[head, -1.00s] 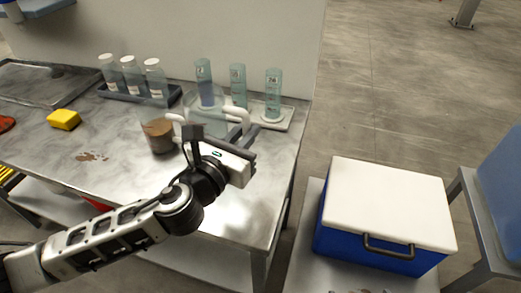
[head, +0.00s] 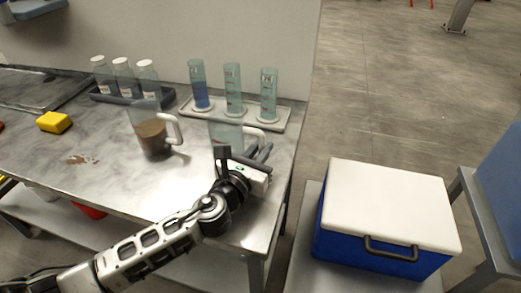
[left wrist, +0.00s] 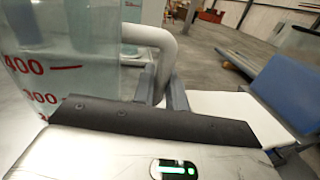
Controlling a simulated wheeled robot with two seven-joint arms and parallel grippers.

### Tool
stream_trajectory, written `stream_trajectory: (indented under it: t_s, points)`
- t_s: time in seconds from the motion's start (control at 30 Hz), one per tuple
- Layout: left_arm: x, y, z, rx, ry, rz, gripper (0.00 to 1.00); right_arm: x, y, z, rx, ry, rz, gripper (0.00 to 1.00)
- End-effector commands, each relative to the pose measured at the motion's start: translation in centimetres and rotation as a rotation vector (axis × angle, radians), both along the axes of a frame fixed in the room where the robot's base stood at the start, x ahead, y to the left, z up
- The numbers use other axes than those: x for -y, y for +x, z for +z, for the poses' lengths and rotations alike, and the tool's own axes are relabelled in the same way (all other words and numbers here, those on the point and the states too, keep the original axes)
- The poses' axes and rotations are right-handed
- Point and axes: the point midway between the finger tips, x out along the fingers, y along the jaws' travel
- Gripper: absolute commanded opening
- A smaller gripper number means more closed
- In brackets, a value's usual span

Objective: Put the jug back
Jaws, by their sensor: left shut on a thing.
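My left gripper (head: 262,152) is shut on the white handle of a clear jug (head: 226,131), at the right end of the steel bench. In the left wrist view the jug (left wrist: 75,60) has red marks, 400 and 300, and its handle (left wrist: 165,45) runs down between my fingers (left wrist: 162,88). The jug looks upright and empty; my gripper partly hides its base, so I cannot tell if it touches the bench. A second jug (head: 152,138) with brown liquid and a white handle stands on the bench to its left. My right gripper is not in view.
Behind the held jug, a pale tray (head: 283,117) carries three cylinders, the left one (head: 199,85) with blue liquid. A dark rack (head: 165,100) holds three bottles. A yellow sponge (head: 54,122) and a brown spill (head: 82,160) lie left. A blue cooler (head: 385,215) stands right of the bench.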

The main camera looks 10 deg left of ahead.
Motion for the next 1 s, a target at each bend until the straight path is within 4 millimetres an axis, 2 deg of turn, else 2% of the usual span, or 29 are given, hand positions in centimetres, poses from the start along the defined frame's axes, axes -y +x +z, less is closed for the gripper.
stream_trajectory:
  t_s: [0.17, 0.2, 0.23, 0.27, 0.6, 0.77, 1.0]
  points:
    - [0.0, 0.0, -0.4, 0.001, 0.001, 0.000, 0.00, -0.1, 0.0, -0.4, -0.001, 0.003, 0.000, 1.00]
    - [0.0, 0.0, -0.3, 0.000, 0.000, 0.000, 0.25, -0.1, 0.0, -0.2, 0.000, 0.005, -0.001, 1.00]
    - [0.0, 0.0, -0.3, 0.000, 0.000, 0.000, 0.33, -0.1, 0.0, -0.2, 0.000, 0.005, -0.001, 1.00]
    - [0.0, 0.0, -0.3, 0.000, 0.000, 0.000, 0.35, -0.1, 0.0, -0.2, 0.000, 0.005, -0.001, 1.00]
    - [0.0, 0.0, 0.3, 0.001, 0.001, 0.000, 0.35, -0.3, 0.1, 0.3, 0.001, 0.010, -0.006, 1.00]
    - [-0.6, -2.4, -0.1, -0.003, 0.002, -0.001, 0.35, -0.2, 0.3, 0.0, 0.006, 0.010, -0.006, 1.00]
    - [-1.8, -7.6, -0.3, -0.005, 0.002, -0.001, 0.35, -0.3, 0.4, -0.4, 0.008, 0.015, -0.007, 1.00]
